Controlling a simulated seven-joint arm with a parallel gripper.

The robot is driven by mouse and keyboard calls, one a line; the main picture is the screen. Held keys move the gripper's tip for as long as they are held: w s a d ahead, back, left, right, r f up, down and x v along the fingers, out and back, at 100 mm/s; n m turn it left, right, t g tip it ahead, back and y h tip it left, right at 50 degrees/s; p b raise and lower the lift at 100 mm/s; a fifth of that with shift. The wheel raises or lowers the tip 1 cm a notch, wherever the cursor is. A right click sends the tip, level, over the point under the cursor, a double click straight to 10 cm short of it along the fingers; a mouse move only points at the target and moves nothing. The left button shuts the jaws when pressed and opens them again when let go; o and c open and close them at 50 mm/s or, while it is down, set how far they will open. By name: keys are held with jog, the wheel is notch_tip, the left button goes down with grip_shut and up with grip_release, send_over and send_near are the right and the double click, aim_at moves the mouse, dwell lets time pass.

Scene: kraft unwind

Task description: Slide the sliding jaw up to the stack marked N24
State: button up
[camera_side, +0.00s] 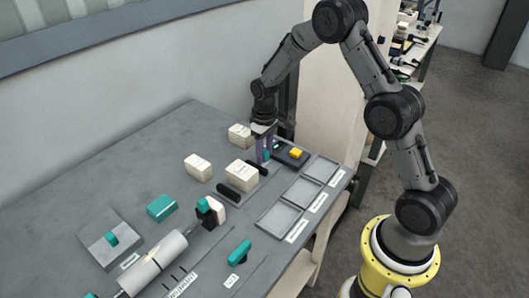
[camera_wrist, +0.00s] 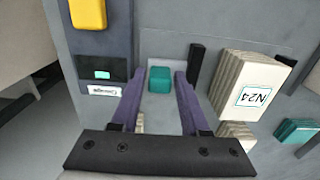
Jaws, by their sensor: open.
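The stack marked N24 (camera_wrist: 245,85) is a pale block of layered sheets right of my gripper in the wrist view; it also shows in the side view (camera_side: 241,175). A black upright jaw plate (camera_wrist: 195,62) stands between my gripper and the stack, with a gap to the stack. A teal block (camera_wrist: 159,80), which looks like the sliding jaw's handle, lies between my fingertips. My gripper (camera_wrist: 160,75) is open, with its purple fingers on either side of the teal block. In the side view my gripper (camera_side: 263,152) points down beside the stack. Finger contact cannot be told.
A dark unit with a yellow button (camera_side: 295,153) stands close to the right of my gripper. Other pale stacks (camera_side: 198,167) (camera_side: 240,134) stand nearby. Grey trays (camera_side: 279,220) line the table's front edge. A white roller (camera_side: 153,264) and teal-handled items lie at the left.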

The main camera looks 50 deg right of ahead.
grip_shut()
jog(key=shift+a, duration=1.5)
grip_release()
jog(key=shift+r, duration=0.1)
notch_tip(320, 180, up, 14)
